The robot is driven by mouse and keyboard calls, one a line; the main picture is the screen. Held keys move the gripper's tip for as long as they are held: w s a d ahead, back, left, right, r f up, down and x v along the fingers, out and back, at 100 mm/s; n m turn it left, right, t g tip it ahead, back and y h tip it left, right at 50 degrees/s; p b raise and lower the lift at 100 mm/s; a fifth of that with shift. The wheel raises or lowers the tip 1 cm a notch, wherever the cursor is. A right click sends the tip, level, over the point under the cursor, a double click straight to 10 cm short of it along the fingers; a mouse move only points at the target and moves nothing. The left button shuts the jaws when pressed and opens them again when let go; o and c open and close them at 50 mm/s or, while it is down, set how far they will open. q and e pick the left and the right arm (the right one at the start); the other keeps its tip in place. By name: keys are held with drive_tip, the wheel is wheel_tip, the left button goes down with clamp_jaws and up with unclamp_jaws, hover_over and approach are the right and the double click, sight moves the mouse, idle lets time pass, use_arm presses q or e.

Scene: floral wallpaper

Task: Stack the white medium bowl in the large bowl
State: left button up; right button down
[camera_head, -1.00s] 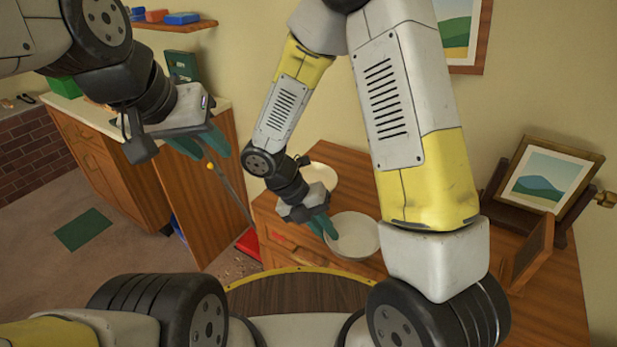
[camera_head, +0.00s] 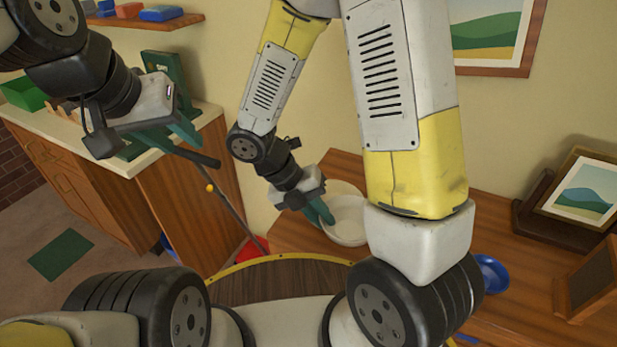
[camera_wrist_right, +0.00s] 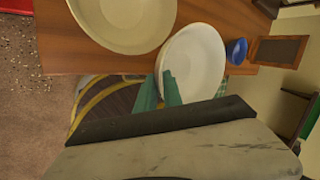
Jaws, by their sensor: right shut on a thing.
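The white medium bowl (camera_head: 346,225) hangs from my right gripper (camera_head: 322,213), whose teal fingers are shut on its rim. In the right wrist view, the white bowl (camera_wrist_right: 200,60) is beside the fingers (camera_wrist_right: 165,90). The large cream bowl (camera_head: 343,187) sits on the wooden table behind the white bowl, which partly hides it in the head view. It also shows in the right wrist view (camera_wrist_right: 120,22), where the two bowls' edges nearly meet. The white bowl is not inside it. My left gripper (camera_head: 165,138) is empty, its fingers apart, at the left by the counter.
A blue bowl (camera_head: 489,272) and a framed picture (camera_head: 587,190) stand on the table's right side. A dark wooden frame (camera_wrist_right: 280,50) is beyond the blue bowl. The counter (camera_head: 60,140) with a green box (camera_head: 22,93) is at the left. A stick (camera_head: 228,203) leans near it.

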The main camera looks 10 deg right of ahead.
drive_tip(key=w, duration=0.4)
drive_tip(key=w+f, duration=0.1)
drive_tip(key=w, duration=0.7)
drive_tip(key=shift+w+a+f, duration=0.15)
drive_tip(key=shift+w+a, duration=0.15)
drive_tip(key=shift+a, duration=0.1)
drive_tip(key=shift+w+f, duration=0.2)
drive_tip(key=shift+f, duration=1.55)
drive_tip(key=shift+f, duration=0.6)
drive_tip(key=c, duration=1.8)
unclamp_jaws()
drive_tip(key=shift+o, duration=0.2)
